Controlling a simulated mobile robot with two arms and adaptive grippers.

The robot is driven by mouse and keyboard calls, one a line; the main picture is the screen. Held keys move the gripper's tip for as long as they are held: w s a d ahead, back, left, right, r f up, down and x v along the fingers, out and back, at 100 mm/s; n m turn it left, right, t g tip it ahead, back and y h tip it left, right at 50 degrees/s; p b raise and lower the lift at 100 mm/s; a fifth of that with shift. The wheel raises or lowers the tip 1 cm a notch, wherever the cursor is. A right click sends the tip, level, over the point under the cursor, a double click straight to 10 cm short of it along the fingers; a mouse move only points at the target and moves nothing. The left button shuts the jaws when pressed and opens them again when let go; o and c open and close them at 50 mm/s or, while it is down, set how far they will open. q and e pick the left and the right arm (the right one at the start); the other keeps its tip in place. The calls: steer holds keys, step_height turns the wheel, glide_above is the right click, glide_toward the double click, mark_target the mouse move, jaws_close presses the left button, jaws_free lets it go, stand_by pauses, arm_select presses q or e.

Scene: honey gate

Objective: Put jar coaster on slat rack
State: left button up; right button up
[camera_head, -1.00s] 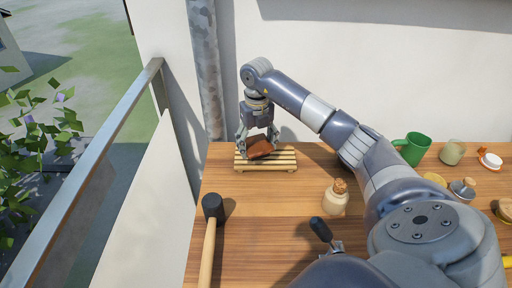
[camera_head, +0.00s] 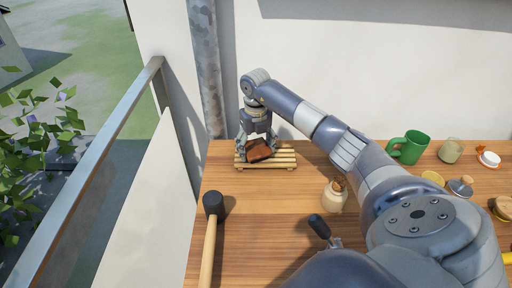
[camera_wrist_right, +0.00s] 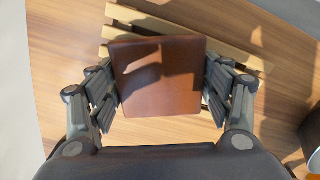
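The jar coaster (camera_head: 259,150) is a flat, square, reddish-brown piece. It is at the slat rack (camera_head: 286,161), a small pale wooden rack of parallel slats near the table's back left. My right gripper (camera_head: 257,147) points down over the rack, with one finger on each side of the coaster. In the right wrist view the coaster (camera_wrist_right: 160,78) sits between the finger pads (camera_wrist_right: 162,95), which appear to touch its side edges. The rack's slats (camera_wrist_right: 128,17) show behind it. The coaster looks slightly tilted; whether its underside touches the slats is hidden. My left gripper is out of view.
A black-headed mallet (camera_head: 212,207) lies at the front left. A corked jar (camera_head: 334,196) and a black-handled tool (camera_head: 320,227) are mid-table. A green mug (camera_head: 408,147), a glass jar (camera_head: 451,151) and small items are at right. A metal post (camera_head: 207,70) stands behind the rack.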

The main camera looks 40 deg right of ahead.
mark_target(256, 147)
steer(key=shift+o, duration=0.8)
steer(key=shift+r, duration=0.3)
steer(key=shift+w+r, duration=0.1)
steer(key=shift+r, duration=0.25)
step_height(256, 147, up, 11)
steer(key=b, duration=0.1)
